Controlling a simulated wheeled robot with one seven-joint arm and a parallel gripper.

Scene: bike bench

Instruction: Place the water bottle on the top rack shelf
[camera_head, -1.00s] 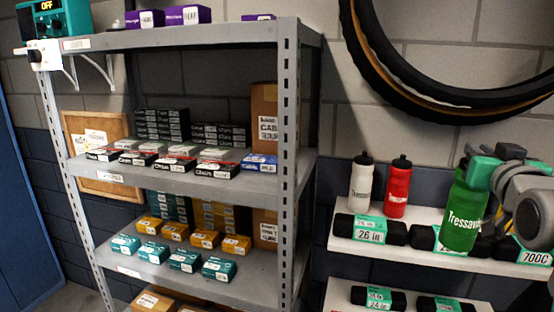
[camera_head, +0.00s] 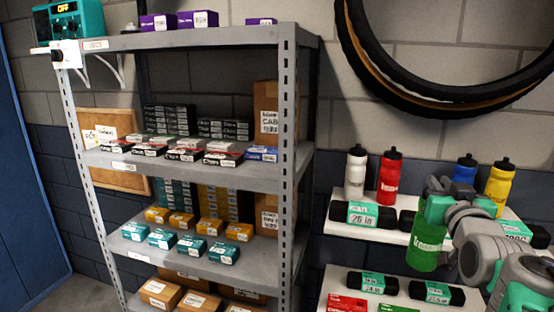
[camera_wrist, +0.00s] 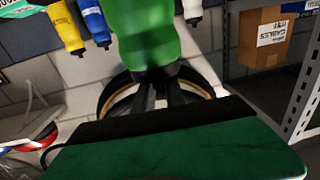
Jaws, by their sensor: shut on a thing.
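A green water bottle (camera_head: 428,247) is held in my gripper (camera_head: 437,208), in front of the small white wall shelves at the right of the head view. In the wrist view the bottle (camera_wrist: 146,35) fills the top middle, and the jaws are shut on it. My gripper hides part of the bottle in the head view. The grey metal rack stands to the left, and its top shelf (camera_head: 215,38) carries several purple boxes (camera_head: 197,19) along its back. Much of the top shelf's front is bare. The bottle is well below and to the right of that shelf.
White (camera_head: 356,172), red (camera_head: 391,177), blue (camera_head: 465,168) and yellow (camera_head: 498,184) bottles stand on the upper wall shelf (camera_head: 400,236). A tyre (camera_head: 400,90) hangs above. The rack's front post (camera_head: 287,170) stands between its shelves and my gripper. A teal device (camera_head: 78,20) sits beside the rack's top left.

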